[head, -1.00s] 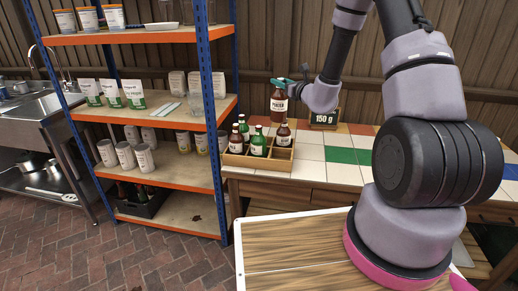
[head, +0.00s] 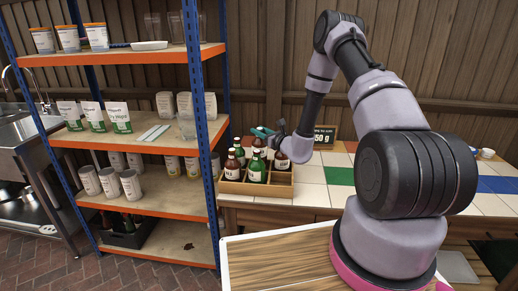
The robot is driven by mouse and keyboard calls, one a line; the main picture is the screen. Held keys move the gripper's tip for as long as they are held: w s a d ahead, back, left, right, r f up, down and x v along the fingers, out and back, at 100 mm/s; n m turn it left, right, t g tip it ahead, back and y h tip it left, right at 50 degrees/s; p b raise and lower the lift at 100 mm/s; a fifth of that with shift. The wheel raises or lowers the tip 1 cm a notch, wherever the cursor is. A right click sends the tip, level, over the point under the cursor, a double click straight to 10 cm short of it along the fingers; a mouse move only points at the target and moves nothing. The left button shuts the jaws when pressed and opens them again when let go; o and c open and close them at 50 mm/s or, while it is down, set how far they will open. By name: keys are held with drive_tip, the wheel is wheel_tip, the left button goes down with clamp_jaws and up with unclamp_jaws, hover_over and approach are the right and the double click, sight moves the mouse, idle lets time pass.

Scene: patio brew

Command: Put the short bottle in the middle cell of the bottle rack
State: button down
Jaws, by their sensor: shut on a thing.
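The bottle rack (head: 258,189) is a wooden crate with cells on the tiled counter. My gripper (head: 263,131), with teal fingers, is over the rack's back part, shut on the short brown bottle (head: 260,143). That bottle is mostly hidden behind a green bottle (head: 256,170) in the front row. Its base is hidden, so I cannot tell whether it rests on the rack floor.
A shelf unit (head: 150,137) with blue posts stands close on the rack's left. A dark scale display (head: 324,134) stands behind on the right. The tiled counter (head: 312,193) right of the rack is clear. A wooden board (head: 280,252) is in front.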

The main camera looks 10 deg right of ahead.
sight(260, 142)
drive_tip(key=shift+f, duration=2.6)
drive_tip(key=c, duration=0.5)
unclamp_jaws()
